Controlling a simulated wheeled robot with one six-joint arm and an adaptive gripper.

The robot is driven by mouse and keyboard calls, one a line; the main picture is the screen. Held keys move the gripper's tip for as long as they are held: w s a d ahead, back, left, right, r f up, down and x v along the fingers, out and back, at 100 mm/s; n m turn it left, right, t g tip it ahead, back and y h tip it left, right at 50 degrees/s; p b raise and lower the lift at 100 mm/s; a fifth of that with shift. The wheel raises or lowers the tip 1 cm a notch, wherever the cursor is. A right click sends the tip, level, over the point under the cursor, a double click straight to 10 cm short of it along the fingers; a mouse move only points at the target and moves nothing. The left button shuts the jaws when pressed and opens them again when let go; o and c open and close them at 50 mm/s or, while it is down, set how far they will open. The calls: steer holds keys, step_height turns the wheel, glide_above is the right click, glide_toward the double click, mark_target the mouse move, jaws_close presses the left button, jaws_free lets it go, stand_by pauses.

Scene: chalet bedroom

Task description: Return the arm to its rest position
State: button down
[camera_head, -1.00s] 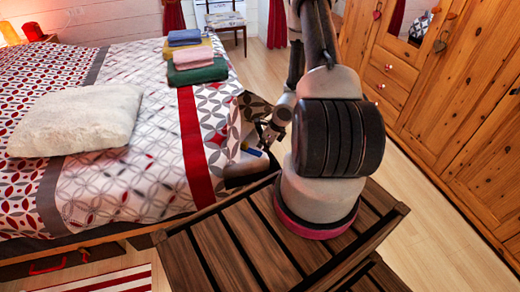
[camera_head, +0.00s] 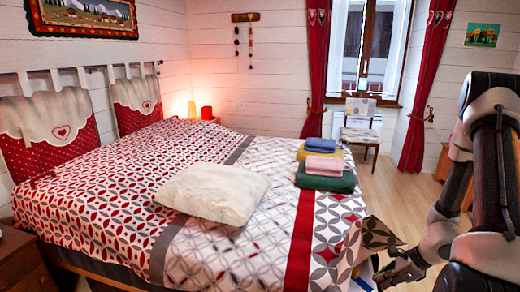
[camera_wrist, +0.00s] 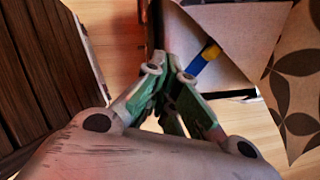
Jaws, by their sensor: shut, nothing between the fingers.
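My arm (camera_head: 485,180) is at the right edge of the head view, folded beside the foot of the bed. My gripper (camera_head: 388,274) is low in that view, near the bed's hanging cover. In the wrist view my gripper (camera_wrist: 168,82) is shut, its green-sided fingers drawn together with nothing held between them. Beyond the fingers is an open light-coloured box (camera_wrist: 225,35) with a blue and yellow item (camera_wrist: 205,58) in it. Whether the fingers touch the box cannot be told.
The bed (camera_head: 110,185) fills the left and middle, with a cream cushion (camera_head: 212,193) and folded towels (camera_head: 325,182) on it. A chair (camera_head: 360,130) stands by the window. Bare floor (camera_head: 395,195) lies between bed and right wall. Dark wooden slats (camera_wrist: 40,70) are close left in the wrist view.

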steer(key=s+a+r+n+h, duration=0.1)
steer(key=s+r+n, duration=0.4)
steer(key=r, duration=0.9)
steer(key=s+a+r+n+h, duration=0.2)
steer(key=s+r+n, duration=0.3)
steer(key=r+n, duration=0.6)
steer(key=s+a+r+n+t+h, duration=0.1)
steer(key=s+r+n, duration=0.4)
steer(key=r, duration=1.2)
steer(key=n+h, duration=0.1)
steer(key=n, duration=0.2)
steer(key=shift+s+a+n, duration=0.15)
steer(key=shift+a+n, duration=0.15)
steer(key=shift+n, duration=0.1)
